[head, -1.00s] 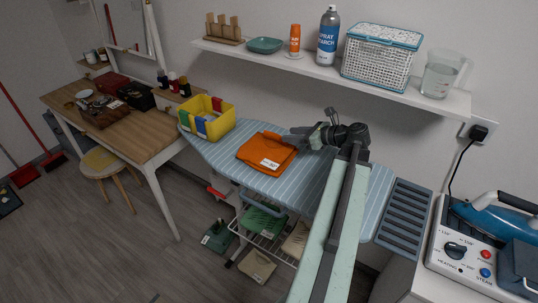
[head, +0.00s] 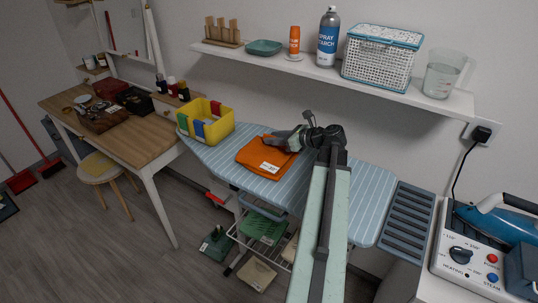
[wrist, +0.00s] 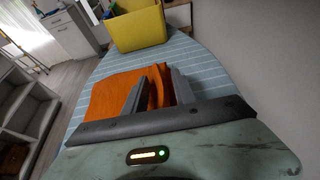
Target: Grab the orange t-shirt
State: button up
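The orange t-shirt (head: 258,153) lies folded on the blue striped ironing board (head: 345,190), with a white label on its front. In the head view my gripper (head: 283,138) is low at the shirt's back right part and hides some of it. In the wrist view the orange t-shirt (wrist: 105,95) lies ahead of my gripper (wrist: 158,84). Its two grey fingers stand apart, with a raised orange fold showing between them. I cannot tell whether the fingers touch the cloth.
A yellow bin (head: 218,127) stands on the board's left end, beyond the shirt. A wall shelf (head: 330,73) with a spray can (head: 328,38) and a wicker basket (head: 380,60) hangs above. A steam iron station (head: 485,245) is at the right.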

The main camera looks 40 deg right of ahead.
grip_shut()
jog(key=shift+r+p, duration=0.45)
notch_tip(320, 180, up, 3)
jog(key=p, duration=0.3)
jog(key=s+d, duration=0.1)
jog(key=s, duration=0.5)
jog(key=s+d, duration=0.1)
jog(key=s, duration=0.4)
jog(key=s+d, duration=0.2)
jog(key=s, duration=0.4)
jog(key=shift+s+f, duration=0.15)
jog(key=shift+s, duration=0.15)
